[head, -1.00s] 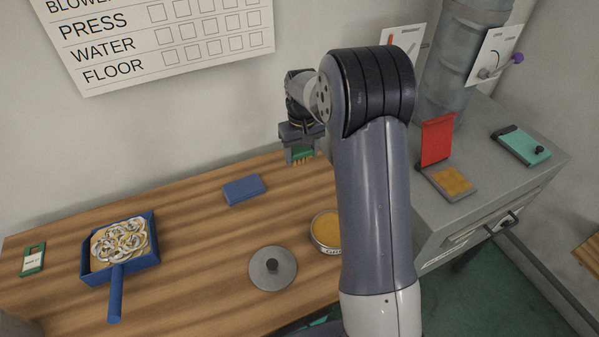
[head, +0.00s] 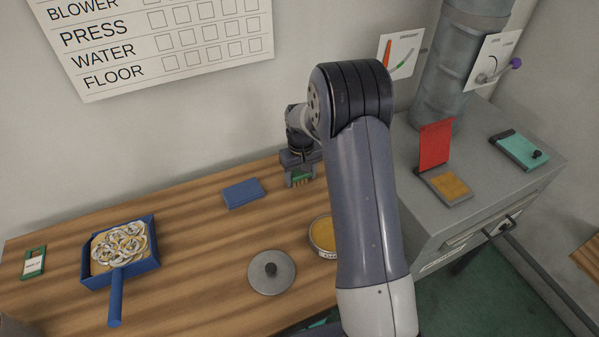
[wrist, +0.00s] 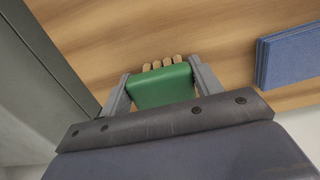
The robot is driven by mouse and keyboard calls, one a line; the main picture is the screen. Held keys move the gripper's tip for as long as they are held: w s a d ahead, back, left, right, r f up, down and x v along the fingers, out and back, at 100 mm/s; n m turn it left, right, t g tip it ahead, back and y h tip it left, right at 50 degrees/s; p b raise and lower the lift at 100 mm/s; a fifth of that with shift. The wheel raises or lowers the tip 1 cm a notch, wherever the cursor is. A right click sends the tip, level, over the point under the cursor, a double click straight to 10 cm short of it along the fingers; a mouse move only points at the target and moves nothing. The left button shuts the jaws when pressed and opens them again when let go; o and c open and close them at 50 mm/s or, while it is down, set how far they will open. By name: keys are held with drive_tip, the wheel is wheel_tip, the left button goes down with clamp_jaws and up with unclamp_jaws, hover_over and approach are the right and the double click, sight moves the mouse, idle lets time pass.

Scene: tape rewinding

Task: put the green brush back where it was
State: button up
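The green brush (wrist: 160,88) has a green block body and several tan bristle tufts along one edge. My gripper (head: 299,181) is shut on it, with one finger on each side of the green body in the wrist view. In the head view the green brush (head: 299,175) hangs with its bristles downward at the back right of the wooden table (head: 190,215). It is close to the tabletop; I cannot tell whether the bristles touch the wood.
A blue block (head: 243,193) lies just left of the brush. A round grey lid (head: 271,272) and an open tin (head: 323,236) are nearer the front. A blue dustpan (head: 117,290) holding rings is at left. A grey cabinet (head: 432,225) stands to the right.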

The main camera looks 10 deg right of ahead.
drive_tip(key=o, duration=0.4)
wheel_tip(320, 180, up, 12)
drive_tip(key=shift+r+b, duration=0.25)
drive_tip(key=shift+b, duration=0.6)
